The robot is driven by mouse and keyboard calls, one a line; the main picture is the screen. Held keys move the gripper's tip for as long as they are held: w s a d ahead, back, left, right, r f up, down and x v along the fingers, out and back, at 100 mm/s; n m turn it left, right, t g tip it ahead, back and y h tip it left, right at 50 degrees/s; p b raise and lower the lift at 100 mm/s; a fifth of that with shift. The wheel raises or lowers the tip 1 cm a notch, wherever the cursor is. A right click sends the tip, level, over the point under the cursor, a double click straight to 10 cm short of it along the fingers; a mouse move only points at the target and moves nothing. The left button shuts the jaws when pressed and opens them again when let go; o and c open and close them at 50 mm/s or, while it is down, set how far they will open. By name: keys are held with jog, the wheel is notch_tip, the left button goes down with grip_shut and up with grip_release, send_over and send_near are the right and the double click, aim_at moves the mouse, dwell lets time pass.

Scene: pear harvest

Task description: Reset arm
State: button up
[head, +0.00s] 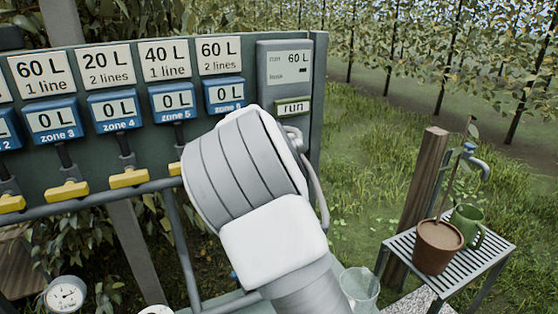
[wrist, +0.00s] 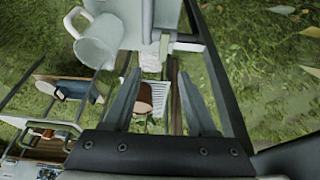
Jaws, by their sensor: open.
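My gripper (wrist: 158,75) shows in the wrist view with its two dark fingers spread apart and nothing between the tips. In the head view my white and grey arm rises from the bottom centre in front of the control panel (head: 140,155). My gripper is hidden there behind the arm. Beyond the fingers in the wrist view are grass and part of a brown pot (wrist: 145,97), below and apart from them.
Yellow valve handles (head: 128,178) line the panel's pipe. A slatted stand (head: 478,252) at right holds a brown pot (head: 438,246) and a green mug (head: 467,224) near a tap (head: 474,160). A clear cup (head: 359,287) stands low beside my arm. A pale mug (wrist: 97,42) is near my gripper.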

jog(key=s+d+r+n+t+y, duration=0.1)
jog(key=s+d+r+n+y, duration=0.2)
jog(key=s, duration=0.5)
jog(key=s+d+r+n+t, duration=0.1)
jog(key=s+r+n, duration=0.2)
jog(key=s+r, duration=0.3)
jog(key=s+d+r+n+y, duration=0.2)
jog(key=s+d+r+n, duration=0.15)
jog(key=s, duration=0.55)
jog(key=s+n+t+h, duration=0.1)
jog(key=s+n, duration=0.3)
jog(key=s, duration=0.4)
jog(key=shift+s+a+f+t, duration=0.25)
jog(key=shift+s+t, duration=0.15)
jog(key=shift+t, duration=0.2)
